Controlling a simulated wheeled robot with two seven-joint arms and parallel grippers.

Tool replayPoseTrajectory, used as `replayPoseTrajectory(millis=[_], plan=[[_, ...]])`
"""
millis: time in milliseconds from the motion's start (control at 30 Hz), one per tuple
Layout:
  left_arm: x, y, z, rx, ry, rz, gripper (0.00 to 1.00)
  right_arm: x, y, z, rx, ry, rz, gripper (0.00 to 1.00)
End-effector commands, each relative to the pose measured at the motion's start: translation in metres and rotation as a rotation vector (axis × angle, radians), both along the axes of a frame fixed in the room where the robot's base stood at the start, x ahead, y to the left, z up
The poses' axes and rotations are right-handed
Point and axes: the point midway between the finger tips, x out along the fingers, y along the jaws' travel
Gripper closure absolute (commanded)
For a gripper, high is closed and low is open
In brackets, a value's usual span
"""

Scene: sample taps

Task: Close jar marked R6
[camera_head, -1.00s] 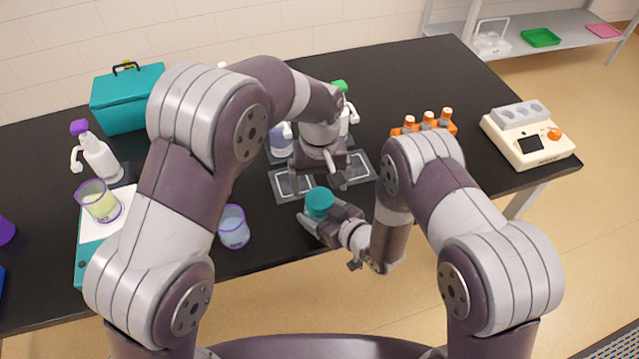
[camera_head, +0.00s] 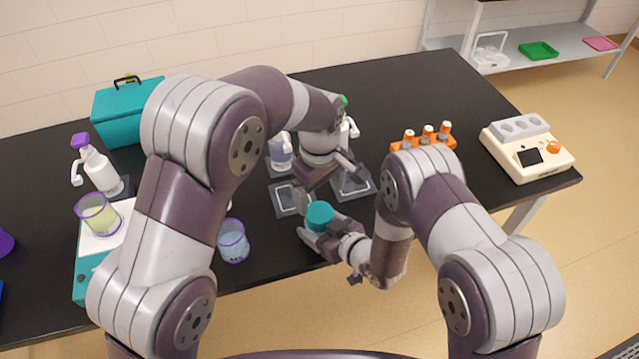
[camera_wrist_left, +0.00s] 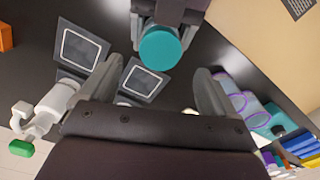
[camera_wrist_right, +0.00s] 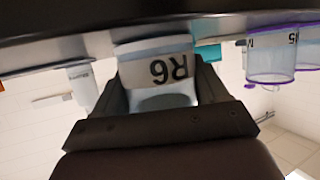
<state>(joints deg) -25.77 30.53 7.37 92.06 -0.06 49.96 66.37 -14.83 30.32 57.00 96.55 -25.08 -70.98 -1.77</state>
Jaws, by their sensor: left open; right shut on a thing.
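The jar marked R6 (camera_wrist_right: 160,73) is between the fingers of my right gripper (camera_head: 322,233), which is shut on it; the label reads upside down in the right wrist view. A round teal lid (camera_head: 320,215) tops the jar in the head view and also shows in the left wrist view (camera_wrist_left: 160,48). I cannot tell whether the lid is screwed tight. My left gripper (camera_wrist_left: 165,95) is open and empty, with its fingers just behind and above the lid, apart from it. The jar's body is mostly hidden in the head view.
Dark mats with white outlines (camera_head: 352,183) lie behind the jar. A purple-rimmed beaker (camera_head: 233,242) stands to the left. A white spray bottle (camera_head: 100,172) and teal case (camera_head: 128,112) are further left. Orange-capped bottles (camera_head: 427,135) and a cream device (camera_head: 526,150) stand right.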

Motion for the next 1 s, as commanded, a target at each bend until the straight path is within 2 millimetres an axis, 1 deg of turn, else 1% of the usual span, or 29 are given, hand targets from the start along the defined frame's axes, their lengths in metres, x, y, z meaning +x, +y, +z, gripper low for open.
replayPoseTrajectory(millis=[33, 100, 300, 467, 733, 767, 800, 867, 900, 933, 1000], plan=[[-0.001, 0.001, -0.009, 0.002, 0.005, 0.000, 0.10, 0.000, 0.000, 0.000, 0.000, 0.000, 0.000, 1.00], [-0.001, 0.000, -0.021, 0.002, 0.003, 0.000, 0.10, 0.000, 0.000, 0.000, 0.000, 0.000, 0.000, 1.00], [-0.001, 0.000, -0.049, 0.002, 0.002, 0.000, 0.10, 0.000, 0.000, 0.000, 0.000, 0.000, 0.000, 1.00], [0.000, 0.000, -0.059, 0.001, 0.000, -0.001, 0.10, 0.000, 0.000, 0.000, 0.000, 0.000, 0.000, 1.00], [0.000, 0.000, -0.060, 0.001, 0.000, -0.001, 0.10, 0.000, 0.000, 0.000, 0.000, 0.000, 0.000, 1.00], [0.000, 0.000, -0.060, 0.001, 0.000, -0.001, 0.17, 0.000, 0.000, 0.000, 0.000, 0.000, 0.000, 1.00], [0.000, 0.000, -0.060, 0.001, 0.000, -0.001, 0.30, 0.000, 0.000, 0.000, 0.000, 0.000, 0.000, 1.00], [0.000, 0.000, -0.060, 0.001, 0.000, -0.001, 0.49, 0.000, 0.000, 0.000, 0.000, 0.000, 0.000, 1.00], [0.000, 0.000, -0.060, 0.001, 0.000, -0.001, 0.62, 0.000, 0.000, 0.000, 0.000, 0.000, 0.000, 1.00], [0.000, 0.000, -0.060, 0.001, 0.000, -0.001, 0.70, 0.000, 0.000, 0.000, 0.000, 0.000, 0.000, 1.00], [0.000, 0.000, -0.060, 0.001, 0.000, -0.001, 0.71, 0.000, 0.000, 0.000, 0.000, 0.000, 0.000, 1.00]])
